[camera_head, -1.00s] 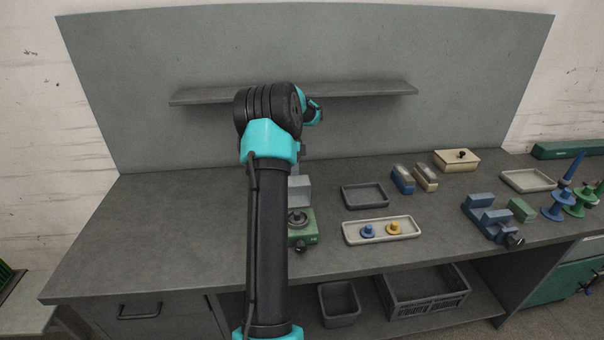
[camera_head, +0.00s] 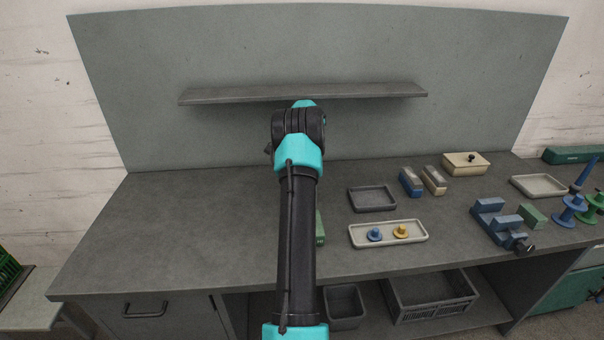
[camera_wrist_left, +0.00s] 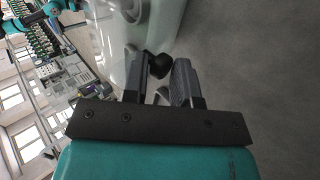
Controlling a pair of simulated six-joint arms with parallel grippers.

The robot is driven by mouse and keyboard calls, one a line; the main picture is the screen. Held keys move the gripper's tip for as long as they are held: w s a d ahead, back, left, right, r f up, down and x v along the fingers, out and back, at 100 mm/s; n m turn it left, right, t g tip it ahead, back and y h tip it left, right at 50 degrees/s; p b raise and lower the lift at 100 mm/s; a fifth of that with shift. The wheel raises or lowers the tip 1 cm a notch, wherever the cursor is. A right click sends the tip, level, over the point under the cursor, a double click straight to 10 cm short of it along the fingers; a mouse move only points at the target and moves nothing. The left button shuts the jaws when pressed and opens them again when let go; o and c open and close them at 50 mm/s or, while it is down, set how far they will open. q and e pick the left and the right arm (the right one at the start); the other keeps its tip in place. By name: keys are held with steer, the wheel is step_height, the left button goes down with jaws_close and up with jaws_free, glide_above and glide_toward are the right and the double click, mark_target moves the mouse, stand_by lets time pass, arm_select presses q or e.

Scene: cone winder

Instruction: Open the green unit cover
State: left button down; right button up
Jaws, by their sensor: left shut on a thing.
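The green unit (camera_head: 320,228) is almost wholly hidden behind my left arm in the head view; only a narrow green strip of it shows. In the left wrist view a dark round knob (camera_wrist_left: 159,66) lies between the fingertips of my left gripper (camera_wrist_left: 160,72), which is shut on it. A pale green, shiny surface (camera_wrist_left: 150,30), probably the cover, is just beyond the knob. How far the cover is tilted cannot be told. My left gripper is hidden behind its own arm in the head view. My right gripper is not in view.
Right of my arm are a dark tray (camera_head: 372,198), a pale tray (camera_head: 388,234) with a blue and a yellow piece, and small blue and cream blocks. A blue unit (camera_head: 492,218) stands further right. A shelf (camera_head: 303,93) runs behind my arm. The bench's left side is clear.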

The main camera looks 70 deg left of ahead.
arm_select(q)
steer(key=shift+d+f, duration=0.3)
steer(key=shift+f, duration=0.2)
steer(key=c, duration=0.9)
jaws_free()
steer(key=shift+r, duration=0.1)
